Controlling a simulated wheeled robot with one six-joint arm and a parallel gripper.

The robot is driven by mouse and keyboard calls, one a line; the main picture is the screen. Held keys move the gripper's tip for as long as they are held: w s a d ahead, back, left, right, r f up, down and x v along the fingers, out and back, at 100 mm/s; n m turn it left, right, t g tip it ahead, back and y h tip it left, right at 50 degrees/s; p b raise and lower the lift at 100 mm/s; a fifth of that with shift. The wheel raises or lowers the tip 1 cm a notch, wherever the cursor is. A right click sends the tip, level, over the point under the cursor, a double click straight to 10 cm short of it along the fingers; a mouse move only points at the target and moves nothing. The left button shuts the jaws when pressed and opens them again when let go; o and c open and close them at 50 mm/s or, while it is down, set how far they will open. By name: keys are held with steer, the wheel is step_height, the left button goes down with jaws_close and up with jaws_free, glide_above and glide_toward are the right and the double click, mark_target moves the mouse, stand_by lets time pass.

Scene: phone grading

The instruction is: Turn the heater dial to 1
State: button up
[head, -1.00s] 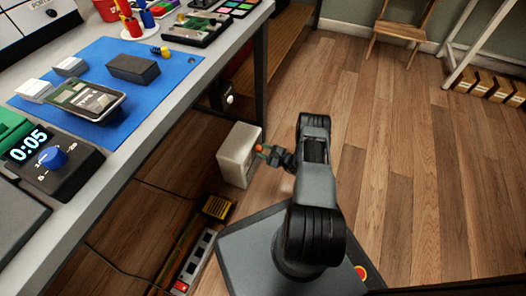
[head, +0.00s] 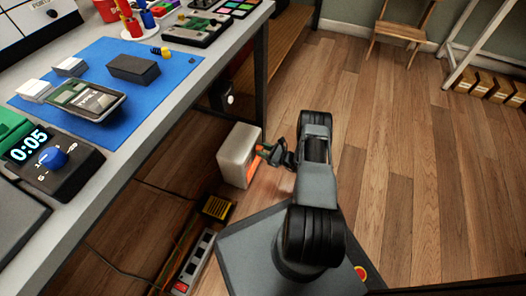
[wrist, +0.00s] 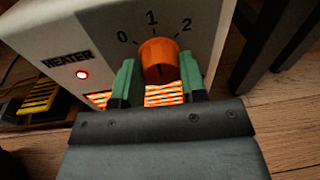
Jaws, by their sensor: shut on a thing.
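The heater (head: 237,152) is a cream box on the floor beside the table. It also shows close up in the wrist view (wrist: 95,30), with the word HEATER, a lit red lamp (wrist: 82,75) and a glowing orange grille (wrist: 165,95). Its orange dial (wrist: 158,58) sits below the printed marks 0, 1 and 2, directly under the 1. I cannot clearly make out a pointer on the dial. My gripper (wrist: 160,76) is shut on the dial, with one green finger on each side. In the head view my gripper (head: 267,152) is at the heater's right face.
The table (head: 150,135) stands to the left, with a blue mat (head: 165,85), a phone (head: 85,100) and a timer (head: 50,165) reading 0:05. A power strip (head: 192,265) and a yellow-black box (head: 217,207) lie on the floor near the heater. Open wooden floor (head: 400,170) is to the right.

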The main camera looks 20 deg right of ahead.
stand_by(0.4)
steer(key=o, duration=0.9)
steer(key=p+v, duration=0.4)
steer(key=v, duration=1)
